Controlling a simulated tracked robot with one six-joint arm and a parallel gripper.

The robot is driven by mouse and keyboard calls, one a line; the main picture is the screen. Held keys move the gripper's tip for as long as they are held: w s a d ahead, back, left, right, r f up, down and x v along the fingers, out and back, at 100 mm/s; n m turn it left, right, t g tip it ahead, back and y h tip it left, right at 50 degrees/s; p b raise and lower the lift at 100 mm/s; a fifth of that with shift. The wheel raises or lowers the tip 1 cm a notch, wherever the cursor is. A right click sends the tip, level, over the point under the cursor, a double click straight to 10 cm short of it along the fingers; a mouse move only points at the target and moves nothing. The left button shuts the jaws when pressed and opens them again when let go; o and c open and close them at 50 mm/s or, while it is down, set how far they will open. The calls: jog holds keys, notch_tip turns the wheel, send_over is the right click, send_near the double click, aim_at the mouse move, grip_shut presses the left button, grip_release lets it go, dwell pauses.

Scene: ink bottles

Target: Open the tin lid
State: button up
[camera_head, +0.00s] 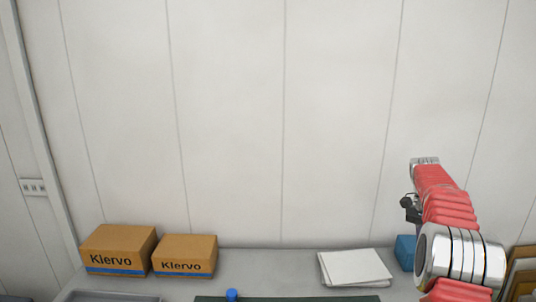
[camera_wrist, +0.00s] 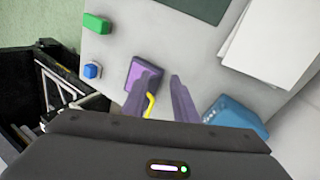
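My gripper (camera_wrist: 160,88) shows in the wrist view with two purple fingers apart and nothing clearly held between them. A purple block-like thing (camera_wrist: 146,74) lies on the grey table just past the left finger, which partly covers it. A blue box (camera_wrist: 236,114) stands to the right of the fingers, partly hidden by my gripper body; a blue box also shows beside my arm in the head view (camera_head: 405,252). I cannot tell for sure which of these is the tin. No open lid shows. In the head view my fingertips are not clearly visible.
White sheets (camera_head: 354,267) lie near a dark green mat (camera_head: 290,299). A green block (camera_wrist: 97,23) and a small blue-topped item (camera_wrist: 91,71) sit on the table. Two cardboard boxes (camera_head: 117,248) (camera_head: 185,256) stand at left. A dark bin (camera_wrist: 50,90) lies beyond the table edge.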

jog(key=s+a+r+n+t, duration=0.2)
jog(key=s+a+r+n, duration=0.3)
jog(key=a, duration=0.5)
jog(key=s+a+r+n+t, duration=0.3)
jog(key=s+a+r, duration=0.1)
jog(key=a+r, duration=0.4)
jog(key=s+a+f+n+t, duration=0.2)
jog(key=s+a+f+n, duration=0.1)
jog(key=s+a, duration=0.5)
jog(key=s+a+f+n+t, duration=0.3)
jog(key=s+a+n, duration=0.2)
jog(key=s+a, duration=0.3)
jog(key=shift+s+f+y, duration=0.15)
jog(key=shift+s+y, duration=0.15)
jog(key=shift+s, duration=0.65)
